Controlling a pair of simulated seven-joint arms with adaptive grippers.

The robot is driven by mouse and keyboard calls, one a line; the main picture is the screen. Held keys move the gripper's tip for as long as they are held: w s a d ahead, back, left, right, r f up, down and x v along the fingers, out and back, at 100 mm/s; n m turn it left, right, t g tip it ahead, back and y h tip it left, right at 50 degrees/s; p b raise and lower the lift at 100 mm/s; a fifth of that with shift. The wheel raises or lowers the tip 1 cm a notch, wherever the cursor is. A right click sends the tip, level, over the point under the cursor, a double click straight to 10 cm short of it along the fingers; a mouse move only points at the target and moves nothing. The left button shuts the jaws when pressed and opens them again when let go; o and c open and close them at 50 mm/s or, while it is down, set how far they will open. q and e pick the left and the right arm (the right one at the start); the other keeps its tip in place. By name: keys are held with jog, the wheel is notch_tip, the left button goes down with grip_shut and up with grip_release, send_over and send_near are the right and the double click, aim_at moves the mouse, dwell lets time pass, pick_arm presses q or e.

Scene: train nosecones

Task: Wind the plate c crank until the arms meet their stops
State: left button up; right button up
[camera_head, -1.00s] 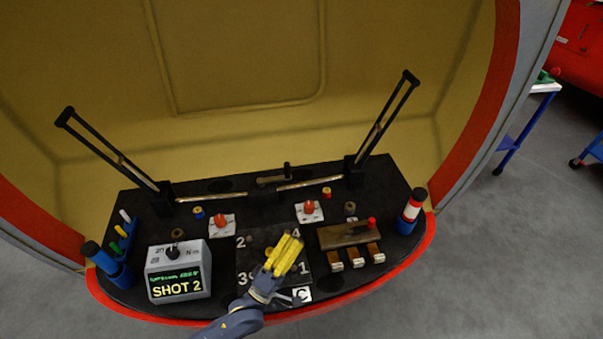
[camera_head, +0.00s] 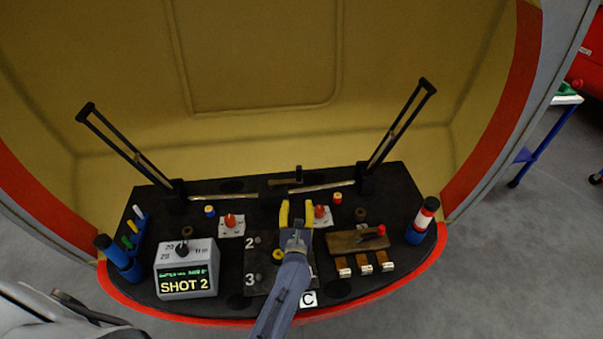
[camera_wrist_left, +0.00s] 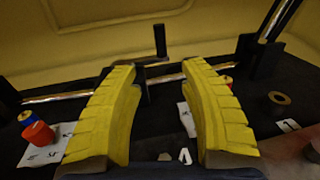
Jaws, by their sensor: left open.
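A dark crank (camera_head: 298,174) with an upright handle stands at the back middle of the black console, between two slotted black arms. The left arm (camera_head: 125,145) leans out to the left and the right arm (camera_head: 400,125) leans out to the right. The plate marked C (camera_head: 262,291) lies at the front middle, partly hidden by my arm. My left gripper (camera_head: 296,205) is open and empty, pointing at the crank from the front. In the left wrist view the crank handle (camera_wrist_left: 160,40) shows beyond and between the yellow fingers (camera_wrist_left: 158,70), apparently apart from them.
Red knobs on white plates (camera_head: 231,220) (camera_head: 320,213) flank my gripper. A grey box reading SHOT 2 (camera_head: 186,283) stands front left. A brown block (camera_head: 350,242) with several clips and a red-and-white cylinder (camera_head: 427,207) are on the right. A yellow shell wall rises behind.

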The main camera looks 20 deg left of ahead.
aim_at(299, 175)
pick_arm(q)
jog(key=x, duration=1.5)
jog(key=shift+w+a, duration=0.1)
jog(key=shift+w, duration=0.3)
jog(key=shift+o, duration=0.3)
jog(key=shift+r, duration=0.1)
grip_shut()
